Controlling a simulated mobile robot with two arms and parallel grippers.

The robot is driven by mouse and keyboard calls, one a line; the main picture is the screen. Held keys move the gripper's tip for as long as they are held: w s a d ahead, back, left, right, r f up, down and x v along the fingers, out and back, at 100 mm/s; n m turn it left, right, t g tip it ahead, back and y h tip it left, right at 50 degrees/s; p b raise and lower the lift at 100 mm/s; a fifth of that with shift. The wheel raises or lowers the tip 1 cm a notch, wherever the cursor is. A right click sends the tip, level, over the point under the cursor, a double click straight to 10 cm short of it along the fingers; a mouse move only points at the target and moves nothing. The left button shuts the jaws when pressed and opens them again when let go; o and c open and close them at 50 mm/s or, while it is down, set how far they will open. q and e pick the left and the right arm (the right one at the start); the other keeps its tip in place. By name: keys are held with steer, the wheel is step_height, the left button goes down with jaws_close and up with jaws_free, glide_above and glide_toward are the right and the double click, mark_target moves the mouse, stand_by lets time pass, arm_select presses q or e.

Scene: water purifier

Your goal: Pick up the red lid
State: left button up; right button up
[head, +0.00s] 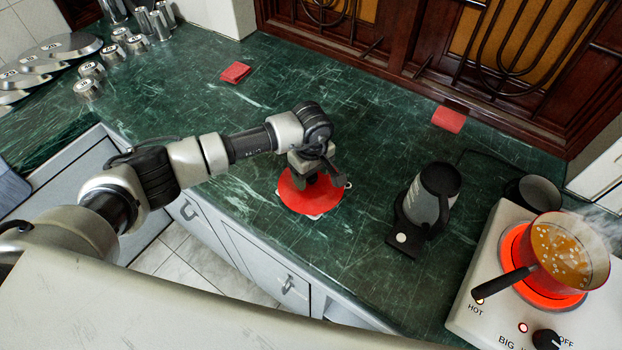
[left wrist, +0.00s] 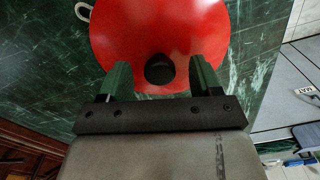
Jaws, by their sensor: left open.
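The red lid (head: 298,199) lies near the front edge of the green marble counter in the head view. In the left wrist view the red lid (left wrist: 160,30) fills the upper middle, with a round black knob (left wrist: 159,70) on it. My left gripper (head: 318,178) is over the lid, pointing down. In the left wrist view my left gripper (left wrist: 160,80) is open, with one finger on each side of the knob. I cannot tell whether the fingers touch it. My right gripper is not in view.
A kettle (head: 430,195) stands on its base right of the lid. Farther right, a steaming pot (head: 567,250) sits on a glowing burner of the stove (head: 480,255). Red cloths (head: 235,72) lie farther back. Metal weights (head: 90,88) stand at the back left.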

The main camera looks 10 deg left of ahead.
mark_target(314, 177)
arm_select(q)
steer(key=shift+f, duration=0.65)
jaws_close()
steer(key=shift+r, duration=0.15)
steer(key=shift+r, duration=0.2)
steer(key=r+b, duration=0.2)
steer(key=r, duration=0.1)
steer(key=shift+s+d+r, duration=0.1)
steer(key=shift+d+r, duration=0.2)
steer(key=shift+d, duration=0.05)
steer(key=s+d+r+b, duration=0.3)
steer(key=d+r, duration=0.3)
steer(key=d, duration=0.4)
steer(key=shift+s+d+r, duration=0.2)
steer(key=shift+s+r, duration=0.15)
steer(key=shift+r, duration=0.05)
